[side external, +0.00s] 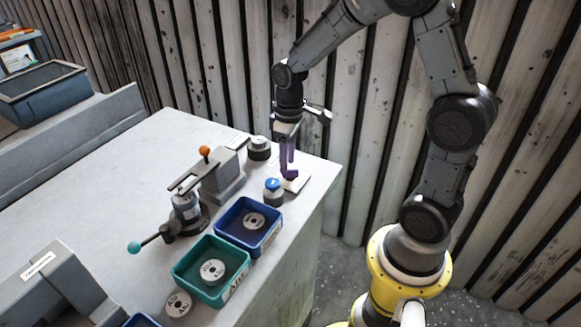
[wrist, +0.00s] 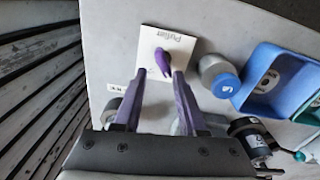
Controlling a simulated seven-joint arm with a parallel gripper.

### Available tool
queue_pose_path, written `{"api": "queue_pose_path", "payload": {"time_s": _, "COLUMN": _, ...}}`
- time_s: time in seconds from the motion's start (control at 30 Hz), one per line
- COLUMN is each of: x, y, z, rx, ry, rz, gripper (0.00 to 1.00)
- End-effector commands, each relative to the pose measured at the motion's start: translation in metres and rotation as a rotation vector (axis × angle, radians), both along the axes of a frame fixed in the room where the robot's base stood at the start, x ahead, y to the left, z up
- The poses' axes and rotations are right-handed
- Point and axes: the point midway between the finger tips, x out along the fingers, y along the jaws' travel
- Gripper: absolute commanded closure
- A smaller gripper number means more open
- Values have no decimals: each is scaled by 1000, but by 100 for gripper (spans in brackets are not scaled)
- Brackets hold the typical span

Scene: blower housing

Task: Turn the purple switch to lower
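The purple switch (wrist: 162,61) is a small lever on a white plate (wrist: 147,47) with dark lettering, in the upper middle of the wrist view. The white plate also shows in the side view (side external: 298,184), near the table's far right corner. My gripper (wrist: 160,75) has purple fingers, which are apart with a clear gap and nothing held. The switch shows between and just beyond the fingertips; contact cannot be told. In the side view my gripper (side external: 288,174) points down, low over the plate, and the switch cannot be told apart from the fingers.
A blue-capped grey cylinder (side external: 273,191) stands beside the plate. A blue tray (side external: 227,238) and a teal tray (side external: 192,284) hold round parts. A clamp (side external: 204,178) with orange and teal knobs and a dark-based cylinder (side external: 259,150) stand nearby.

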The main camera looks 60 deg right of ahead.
Motion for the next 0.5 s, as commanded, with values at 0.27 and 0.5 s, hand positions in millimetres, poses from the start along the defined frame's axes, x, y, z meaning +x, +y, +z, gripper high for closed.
{"api": "queue_pose_path", "payload": {"time_s": 0.27, "x": -14, "y": 3, "z": -15, "rx": 5, "ry": 54, "rz": 347, "gripper": 60}}
{"api": "queue_pose_path", "payload": {"time_s": 0.5, "x": -12, "y": 2, "z": -20, "rx": 1, "ry": 47, "rz": 487, "gripper": 60}}
